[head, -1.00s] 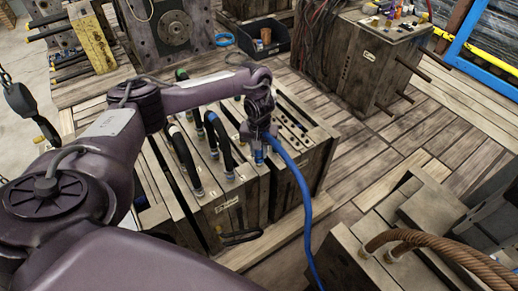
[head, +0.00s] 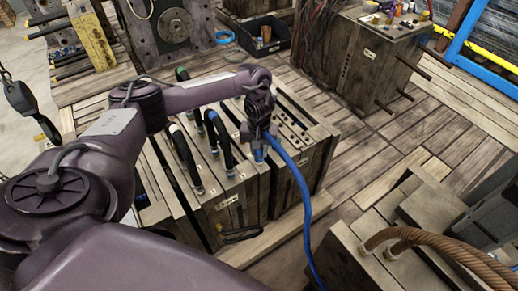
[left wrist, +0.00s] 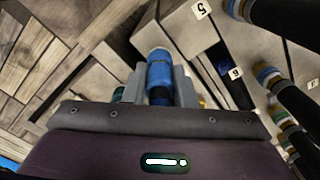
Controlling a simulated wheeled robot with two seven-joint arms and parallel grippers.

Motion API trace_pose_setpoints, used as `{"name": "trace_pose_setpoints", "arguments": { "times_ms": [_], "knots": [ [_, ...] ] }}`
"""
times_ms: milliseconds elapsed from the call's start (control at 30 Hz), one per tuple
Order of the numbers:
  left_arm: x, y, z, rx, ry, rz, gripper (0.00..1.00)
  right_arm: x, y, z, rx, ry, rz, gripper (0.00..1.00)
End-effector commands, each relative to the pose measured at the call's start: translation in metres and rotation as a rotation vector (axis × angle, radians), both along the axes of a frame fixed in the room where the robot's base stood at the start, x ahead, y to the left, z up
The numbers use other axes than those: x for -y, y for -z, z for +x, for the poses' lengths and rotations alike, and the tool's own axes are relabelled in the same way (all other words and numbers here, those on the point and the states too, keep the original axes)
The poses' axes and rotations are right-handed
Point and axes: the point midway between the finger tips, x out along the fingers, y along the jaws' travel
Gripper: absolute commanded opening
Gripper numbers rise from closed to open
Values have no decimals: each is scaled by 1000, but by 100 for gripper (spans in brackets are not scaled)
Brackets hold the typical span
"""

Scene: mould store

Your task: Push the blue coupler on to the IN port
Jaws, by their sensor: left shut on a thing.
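My left gripper (head: 258,138) is over the top of the wooden-looking mould block (head: 255,205). It is shut on the blue coupler (head: 259,155), with a blue hose (head: 302,195) running from it down to the right. In the left wrist view the blue coupler (left wrist: 160,72) sits between the two grey fingers (left wrist: 158,88), its end pointing away from the camera. The IN port cannot be made out, and I cannot tell whether the coupler touches a port. My right gripper is not in view.
Black hoses (head: 222,140) with fittings stand on the mould just left of the gripper. The left wrist view shows labels 5 (left wrist: 201,9) and 6 (left wrist: 236,73) beside similar fittings. A block with brown hoses (head: 440,245) stands at the lower right. Plank floor (head: 375,150) lies clear between.

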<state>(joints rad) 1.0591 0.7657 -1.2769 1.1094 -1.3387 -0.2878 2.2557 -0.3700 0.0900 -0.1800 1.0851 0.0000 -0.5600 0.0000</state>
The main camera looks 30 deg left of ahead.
Motion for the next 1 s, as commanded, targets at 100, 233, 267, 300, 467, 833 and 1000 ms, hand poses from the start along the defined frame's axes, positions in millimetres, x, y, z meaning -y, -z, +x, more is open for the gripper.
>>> {"name": "trace_pose_setpoints", "arguments": {
  "times_ms": [100,233,267,300,467,833,1000],
  "knots": [
    [0,0,0,1,0,0,0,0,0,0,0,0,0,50],
    [0,0,0,1,0,0,0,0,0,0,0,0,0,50],
    [0,0,0,1,0,0,0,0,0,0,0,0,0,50],
    [0,0,0,0,0,-1,0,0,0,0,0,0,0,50],
    [0,0,0,1,0,0,0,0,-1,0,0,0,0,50],
    [0,0,1,2,-1,-1,0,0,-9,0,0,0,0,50],
    [0,2,0,0,0,-1,0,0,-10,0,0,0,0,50]
  ]
}}
